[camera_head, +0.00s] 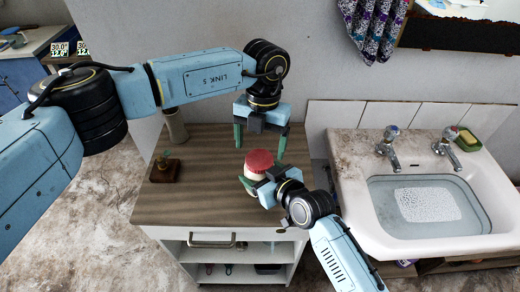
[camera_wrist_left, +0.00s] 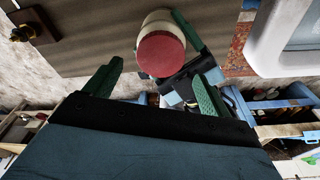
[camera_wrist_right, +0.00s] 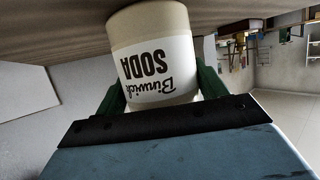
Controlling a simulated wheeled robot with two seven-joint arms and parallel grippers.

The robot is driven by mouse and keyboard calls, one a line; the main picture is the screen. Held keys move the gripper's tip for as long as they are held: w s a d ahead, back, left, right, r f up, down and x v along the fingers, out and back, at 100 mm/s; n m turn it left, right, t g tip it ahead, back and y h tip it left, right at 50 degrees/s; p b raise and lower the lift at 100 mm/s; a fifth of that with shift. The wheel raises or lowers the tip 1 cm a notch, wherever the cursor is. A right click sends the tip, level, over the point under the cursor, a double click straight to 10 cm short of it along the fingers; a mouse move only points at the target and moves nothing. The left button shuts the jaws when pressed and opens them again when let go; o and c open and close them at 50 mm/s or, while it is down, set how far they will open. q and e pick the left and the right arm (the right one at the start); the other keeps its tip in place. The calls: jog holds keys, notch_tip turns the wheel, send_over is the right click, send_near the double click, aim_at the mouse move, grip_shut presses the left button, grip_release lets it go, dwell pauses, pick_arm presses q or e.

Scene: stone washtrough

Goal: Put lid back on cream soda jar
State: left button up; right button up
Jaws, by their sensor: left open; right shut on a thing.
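The cream soda jar (camera_head: 253,174) has a red round top (camera_head: 259,160) and is at the right part of the wooden counter top. My right gripper (camera_wrist_right: 160,88) is shut around the jar's sides; its SODA lettering appears upside down in the right wrist view. The red top, which looks like a lid, also shows in the left wrist view (camera_wrist_left: 160,54); I cannot tell whether it is fully seated. My left gripper (camera_head: 260,141) is open and empty, pointing down just behind and above the jar, with the red top ahead of its fingers.
A small dark wooden block with a brass knob (camera_head: 165,168) lies on the counter's left. A grey-beige vase (camera_head: 175,125) stands at the back left, by my left arm. A sink (camera_head: 470,215) with two taps is on the right. The counter's middle (camera_head: 210,195) is clear.

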aim_at(259, 159)
pick_arm(q)
jog(key=shift+r, duration=0.55)
jog(key=shift+c, duration=0.4)
jog(key=n, duration=0.3)
jog(key=r+n, duration=0.1)
jog(key=n, duration=0.1)
jog(key=shift+s+r+n+t, duration=0.1)
jog(key=shift+s+n+t, duration=0.05)
jog(key=shift+n+t, duration=0.2)
jog(key=n, duration=0.3)
jog(key=shift+r, duration=0.4)
jog(key=n, duration=0.2)
jog(key=r+n+t, duration=0.1)
jog(key=n, duration=0.1)
jog(key=shift+a+h, duration=0.1)
jog(key=shift+h, duration=0.2)
jog(key=shift+f, duration=4)
